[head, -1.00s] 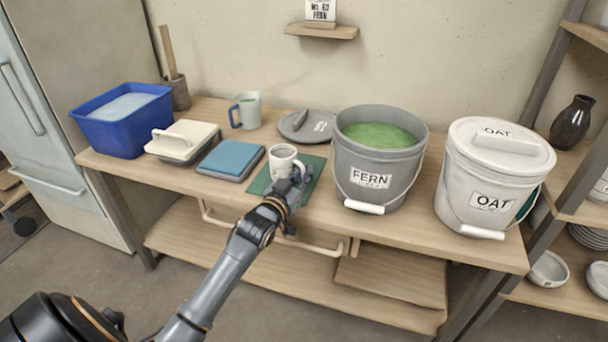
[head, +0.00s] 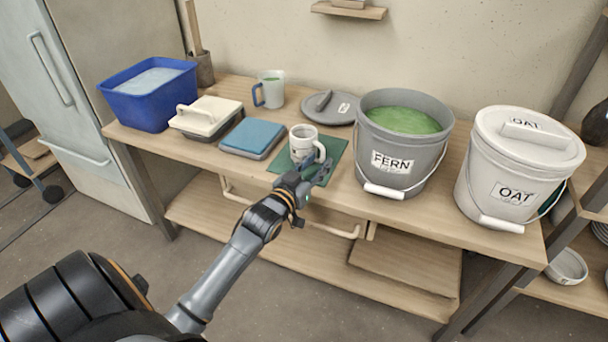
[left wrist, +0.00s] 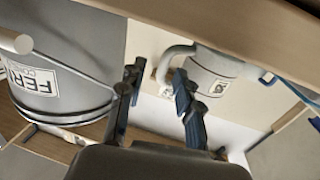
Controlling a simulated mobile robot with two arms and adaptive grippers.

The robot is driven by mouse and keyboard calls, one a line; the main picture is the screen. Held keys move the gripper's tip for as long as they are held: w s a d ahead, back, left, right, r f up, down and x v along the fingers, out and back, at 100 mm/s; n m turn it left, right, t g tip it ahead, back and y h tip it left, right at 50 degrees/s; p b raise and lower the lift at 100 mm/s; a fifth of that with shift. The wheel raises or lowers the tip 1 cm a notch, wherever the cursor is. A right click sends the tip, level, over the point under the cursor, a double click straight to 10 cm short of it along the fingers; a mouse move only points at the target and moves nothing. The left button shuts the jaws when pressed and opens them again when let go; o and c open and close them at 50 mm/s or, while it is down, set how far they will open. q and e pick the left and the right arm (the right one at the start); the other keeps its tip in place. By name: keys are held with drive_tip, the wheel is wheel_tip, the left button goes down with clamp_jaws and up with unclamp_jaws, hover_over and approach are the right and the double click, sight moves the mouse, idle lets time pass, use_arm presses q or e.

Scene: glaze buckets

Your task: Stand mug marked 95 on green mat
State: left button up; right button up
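A white mug (head: 303,141) stands upright on the green mat (head: 336,149) in the head view, its handle to the right. Its dark marking is too small to read. My left gripper (head: 318,173) is just in front of the mug, on the handle side. My right gripper is in neither view.
A grey FERN bucket (head: 396,160) with green glaze stands right of the mat, and a white lidded OAT bucket (head: 508,160) further right. A blue-topped box (head: 252,136) lies close left. Behind are a grey lid (head: 330,108) and a blue-handled jug (head: 270,90).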

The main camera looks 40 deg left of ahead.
use_arm(q)
drive_tip(key=s, duration=0.7)
drive_tip(key=s+d+f+m+g+h, duration=0.1)
drive_tip(key=s+d+f+g, duration=0.35)
drive_tip(key=f, duration=0.55)
drive_tip(key=s+d+f+g, duration=0.4)
drive_tip(key=s+d+f, duration=0.1)
drive_tip(key=f, duration=0.5)
drive_tip(key=s+d+f+m+g, duration=0.1)
drive_tip(key=s+d+f+g, duration=0.2)
drive_tip(key=s, duration=0.4)
drive_tip(key=s+d+f+g, duration=0.3)
drive_tip(key=s+f, duration=0.2)
drive_tip(key=s, duration=0.2)
drive_tip(key=shift+s+d+f+m+g+h+p, duration=0.2)
drive_tip(key=shift+d+f+m+g+h+p, duration=0.1)
drive_tip(key=shift+m+g+h+p, duration=0.1)
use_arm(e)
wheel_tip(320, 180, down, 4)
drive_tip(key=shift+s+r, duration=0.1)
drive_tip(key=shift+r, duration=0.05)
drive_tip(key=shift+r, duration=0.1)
